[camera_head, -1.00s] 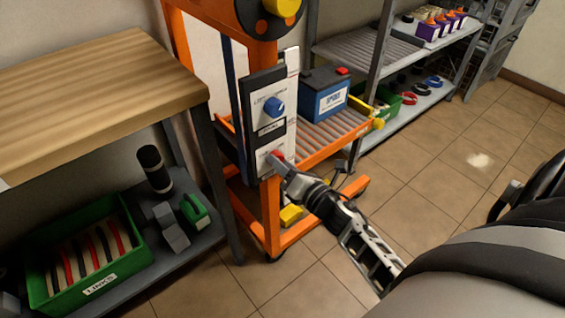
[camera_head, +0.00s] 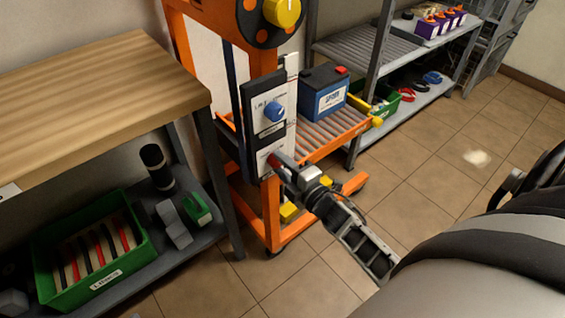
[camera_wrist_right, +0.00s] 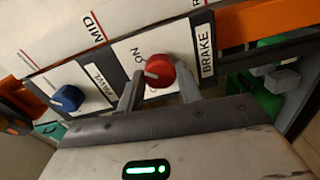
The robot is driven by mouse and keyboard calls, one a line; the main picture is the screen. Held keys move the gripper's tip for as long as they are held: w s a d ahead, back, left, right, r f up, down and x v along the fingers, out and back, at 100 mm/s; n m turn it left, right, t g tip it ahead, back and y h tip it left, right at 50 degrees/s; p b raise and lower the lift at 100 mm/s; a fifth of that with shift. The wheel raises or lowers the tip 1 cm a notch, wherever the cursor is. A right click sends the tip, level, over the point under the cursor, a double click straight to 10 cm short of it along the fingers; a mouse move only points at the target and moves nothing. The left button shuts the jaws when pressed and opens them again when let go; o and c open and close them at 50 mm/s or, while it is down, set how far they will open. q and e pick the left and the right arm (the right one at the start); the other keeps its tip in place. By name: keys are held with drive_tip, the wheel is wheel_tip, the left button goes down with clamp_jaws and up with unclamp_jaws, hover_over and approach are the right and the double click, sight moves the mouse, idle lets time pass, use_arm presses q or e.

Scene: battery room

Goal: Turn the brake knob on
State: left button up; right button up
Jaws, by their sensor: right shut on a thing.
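The red brake knob (camera_wrist_right: 160,70) sits on a white panel beside the label BRAKE (camera_wrist_right: 206,50) in the right wrist view. In the head view the brake knob (camera_head: 274,160) shows at the lower end of the upright control panel (camera_head: 268,103) on the orange lift cart. My right gripper (camera_wrist_right: 159,88) is shut on the knob, one finger on each side. It also shows in the head view (camera_head: 279,164). A pale mark on the knob faces left, near the ON lettering (camera_wrist_right: 137,54); its exact setting is hard to tell. My left gripper is not in view.
A blue knob (camera_head: 274,111) labelled PAWL sits above the brake knob. A blue battery (camera_head: 323,93) stands on the cart's rollers (camera_head: 335,128). A wooden workbench (camera_head: 95,100) is at the left, shelving at the back right. The tiled floor at right is clear.

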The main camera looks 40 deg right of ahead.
drive_tip(key=shift+m, duration=0.6)
drive_tip(key=o, duration=1)
drive_tip(key=shift+s, duration=0.1)
drive_tip(key=s, duration=0.5)
drive_tip(key=s+d, duration=0.1)
drive_tip(key=s, duration=0.4)
drive_tip(key=s+p, duration=0.1)
drive_tip(key=s, duration=0.4)
drive_tip(key=shift+s+d, duration=0.15)
drive_tip(key=shift+s, duration=0.25)
drive_tip(key=shift+m, duration=0.3)
